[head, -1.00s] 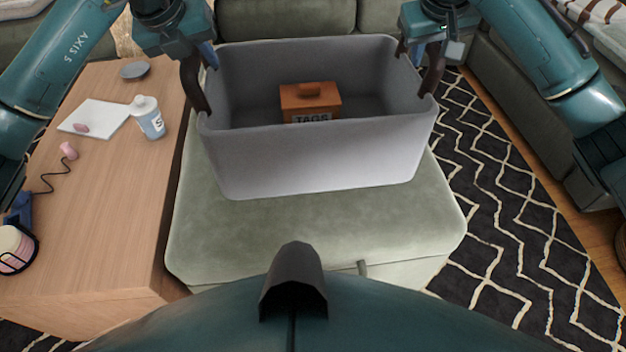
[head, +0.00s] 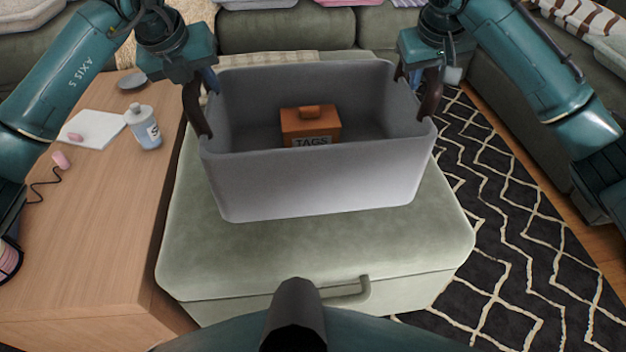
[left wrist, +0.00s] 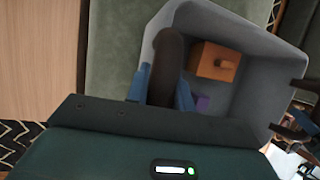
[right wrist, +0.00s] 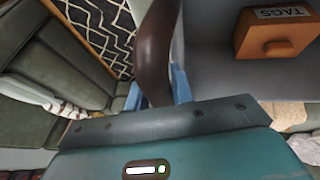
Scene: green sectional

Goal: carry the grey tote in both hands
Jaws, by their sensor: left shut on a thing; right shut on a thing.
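The grey tote (head: 315,185) is in the middle of the head view, level, above or on the green ottoman; I cannot tell whether it touches. An orange box labelled TAGS (head: 310,125) sits inside it. My left gripper (head: 203,112) is shut on the tote's left end, at a dark brown handle. My right gripper (head: 418,100) is shut on the right end, at a matching handle. The tote and orange box (left wrist: 213,62) show in the left wrist view, with a small purple thing (left wrist: 203,103) inside. The right wrist view shows the box (right wrist: 277,35) too.
The green ottoman (head: 320,255) lies beneath the tote. A wooden table (head: 100,215) on the left holds a bottle (head: 144,128), a white pad (head: 95,127) and a grey dish (head: 132,81). A patterned rug (head: 520,220) lies right. Sofa seats (head: 290,30) stand behind.

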